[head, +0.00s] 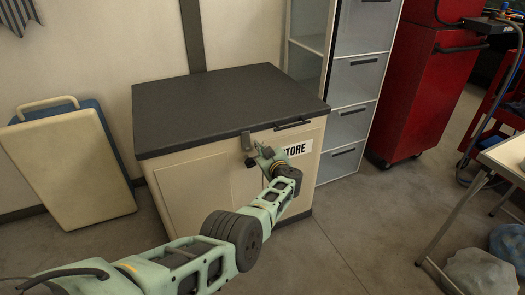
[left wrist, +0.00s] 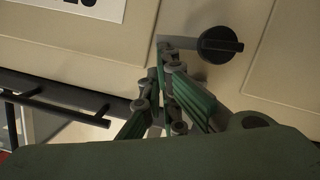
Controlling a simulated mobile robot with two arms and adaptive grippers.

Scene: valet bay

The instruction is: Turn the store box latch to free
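The store box (head: 205,185) is a cream cabinet with a dark lid and a "STORE" label, standing against the wall. Its latch is at the upper front, below a grey tab on the lid edge; the dark round knob (head: 250,162) is partly beside my gripper. In the left wrist view the latch (left wrist: 220,45) is a black knob with a grey bar across it. My left gripper (left wrist: 167,52) has its fingers drawn together, tips at the bar's left end; whether they touch or pinch it is unclear. It also shows in the head view (head: 262,154). My right gripper is out of view.
A grey shelf unit (head: 355,75) stands right of the box, then a red tool cabinet (head: 425,80). A cream folded panel (head: 70,165) leans on the wall at left. A table (head: 505,155) and bags (head: 480,272) are at right. The floor before the box is clear.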

